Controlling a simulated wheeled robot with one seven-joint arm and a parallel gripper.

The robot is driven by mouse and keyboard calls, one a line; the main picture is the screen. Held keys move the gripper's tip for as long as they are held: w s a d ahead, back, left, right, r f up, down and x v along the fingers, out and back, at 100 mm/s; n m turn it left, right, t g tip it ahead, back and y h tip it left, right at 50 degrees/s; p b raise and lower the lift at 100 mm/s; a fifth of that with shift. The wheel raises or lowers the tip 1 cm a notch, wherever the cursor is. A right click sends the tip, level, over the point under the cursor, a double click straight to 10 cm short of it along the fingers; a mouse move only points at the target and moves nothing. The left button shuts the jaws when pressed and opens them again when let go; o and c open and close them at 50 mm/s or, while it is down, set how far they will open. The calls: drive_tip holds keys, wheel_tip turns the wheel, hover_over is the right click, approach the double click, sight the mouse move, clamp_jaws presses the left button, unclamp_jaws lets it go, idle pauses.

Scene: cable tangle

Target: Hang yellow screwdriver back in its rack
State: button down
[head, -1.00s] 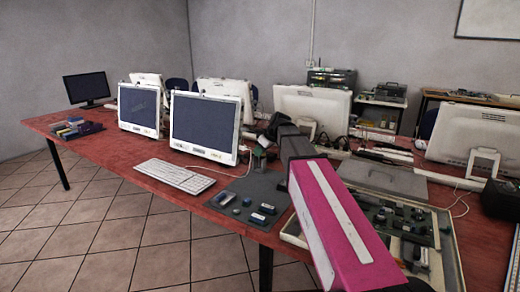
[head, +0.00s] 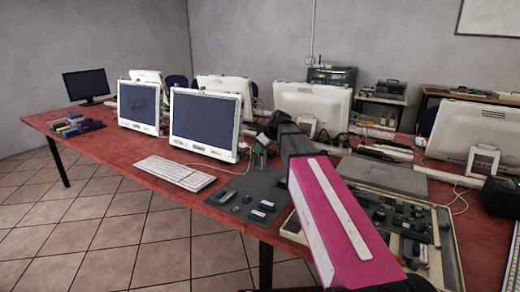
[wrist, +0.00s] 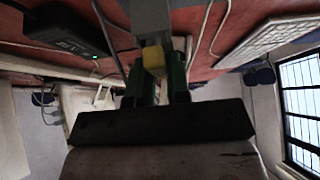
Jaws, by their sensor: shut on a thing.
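In the wrist view, my gripper (wrist: 160,74) has green fingers closed on a small yellow piece, which I take for the yellow screwdriver (wrist: 153,58). Only its yellow end shows between the fingers; the rest is hidden. A grey shape (wrist: 150,15) lies just beyond it, and I cannot tell whether they touch. In the head view, my pink arm link covers most of the gripper, and a small green part (head: 258,158) shows above the dark grey mat (head: 250,183). I cannot make out the rack in either view.
Monitors (head: 206,122) and a white keyboard (head: 176,173) stand on the red table (head: 110,150) left of my arm. Several small parts lie on the mat. An open case of circuit boards (head: 447,240) is at right. A black box (wrist: 68,28) and cables surround the gripper in the wrist view.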

drive_tip(key=shift+f, duration=0.45)
idle(0.3)
drive_tip(key=c, duration=1)
unclamp_jaws()
drive_tip(key=v, duration=1)
drive_tip(key=shift+s+d+r, duration=0.1)
drive_tip(key=shift+d+r, duration=0.1)
drive_tip(key=shift+r, duration=0.15)
drive_tip(key=shift+r, duration=0.15)
wheel_tip(320, 180, up, 6)
drive_tip(key=shift+f, duration=0.15)
